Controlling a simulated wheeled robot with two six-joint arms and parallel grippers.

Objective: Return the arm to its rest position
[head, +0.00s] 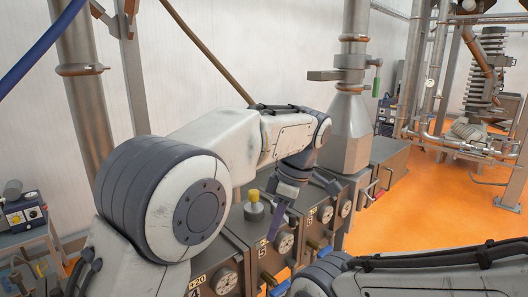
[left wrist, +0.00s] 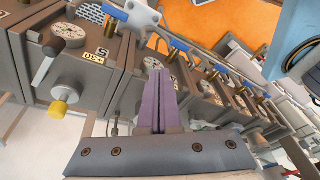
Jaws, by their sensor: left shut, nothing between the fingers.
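My left arm reaches in from the left in the head view, bent over the row of grey machine boxes. My left gripper (head: 276,228) hangs from it, pointing down in front of the dial panels. In the left wrist view my left gripper (left wrist: 158,74) shows its two purple fingers pressed together with nothing between them. The fingers appear apart from the boxes, though the exact gap is hard to tell. My right arm shows in part at the bottom right of the head view; its gripper is out of view.
The machine boxes carry dials (head: 284,243), blue-handled valves and a yellow-capped fitting (head: 254,196); the yellow cap (left wrist: 58,109) also shows in the left wrist view. A metal hopper (head: 346,128) rises behind. Orange floor (head: 430,215) lies open at right. A cart (head: 30,240) stands at far left.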

